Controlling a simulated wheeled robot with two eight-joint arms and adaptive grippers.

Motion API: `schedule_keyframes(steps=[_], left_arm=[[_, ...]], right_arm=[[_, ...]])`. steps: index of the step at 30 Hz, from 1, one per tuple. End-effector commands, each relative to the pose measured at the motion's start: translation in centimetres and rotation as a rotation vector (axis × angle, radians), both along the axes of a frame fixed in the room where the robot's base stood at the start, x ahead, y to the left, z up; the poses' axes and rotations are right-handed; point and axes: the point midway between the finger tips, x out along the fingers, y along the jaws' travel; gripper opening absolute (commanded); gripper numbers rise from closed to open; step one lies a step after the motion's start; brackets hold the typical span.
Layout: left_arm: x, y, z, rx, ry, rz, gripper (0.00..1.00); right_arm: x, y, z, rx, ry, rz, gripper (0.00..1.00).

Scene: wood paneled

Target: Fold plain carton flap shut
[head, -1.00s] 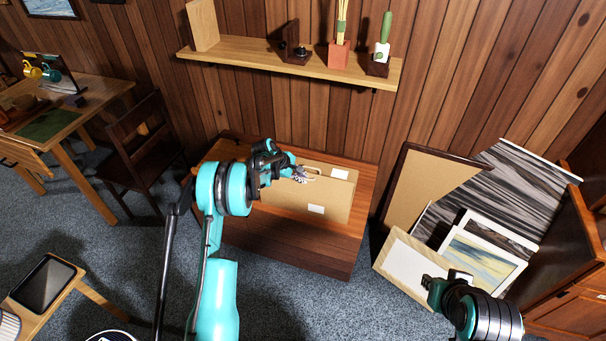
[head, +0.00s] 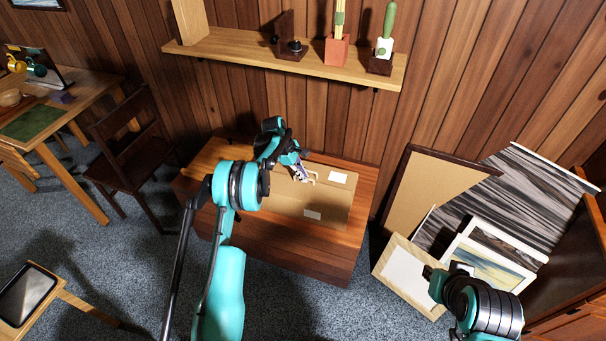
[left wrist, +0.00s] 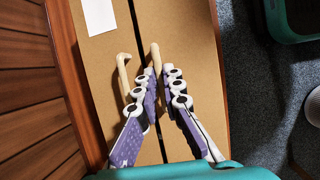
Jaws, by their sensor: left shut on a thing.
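The plain brown carton (head: 335,200) lies on the wooden chest, with two white labels on it. In the left wrist view its top (left wrist: 205,50) shows two flaps with a narrow dark gap between them. A bent cream pull (left wrist: 124,75) is on the left flap. Another cream pull (left wrist: 155,55) is on the right flap. My left gripper (head: 301,174) is over the carton; its purple fingers (left wrist: 160,75) are shut on the right flap's pull, partly hiding it. My right gripper (head: 432,282) is at the lower right, away from the carton; its fingers are unclear.
The wooden chest (head: 290,262) supports the carton against the paneled wall. A shelf (head: 250,48) with small objects hangs above. Framed pictures (head: 405,270) lean at the right. A chair (head: 125,150) and a table (head: 60,150) stand at the left. Carpet is clear before the chest.

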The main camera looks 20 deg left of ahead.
Motion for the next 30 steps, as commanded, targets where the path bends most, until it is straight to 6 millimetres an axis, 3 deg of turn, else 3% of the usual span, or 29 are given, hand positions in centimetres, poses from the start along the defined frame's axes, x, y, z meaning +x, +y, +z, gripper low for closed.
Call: schedule_keyframes(steps=[11, 12, 14, 24, 30], left_arm=[[-0.1, 0.0, -0.9, 0.000, -0.002, 0.000, 0.00], [-0.1, 0.0, -0.9, 0.000, -0.002, 0.000, 0.15], [-0.1, 0.0, -0.9, 0.000, -0.002, 0.000, 0.29], [-0.1, 0.1, -0.7, 0.000, -0.001, 0.000, 0.29], [-0.3, 1.2, 1.9, 0.000, -0.002, 0.001, 0.29]], right_arm=[[0.0, 0.0, -0.5, 0.000, 0.000, 0.000, 0.17], [0.0, 0.0, -0.5, 0.000, 0.000, 0.000, 0.17], [0.0, 0.0, -0.5, 0.000, 0.000, 0.000, 0.17], [0.0, 0.0, -0.5, 0.000, 0.000, 0.000, 0.17], [0.0, 0.0, -0.5, 0.000, 0.000, 0.000, 0.17]])
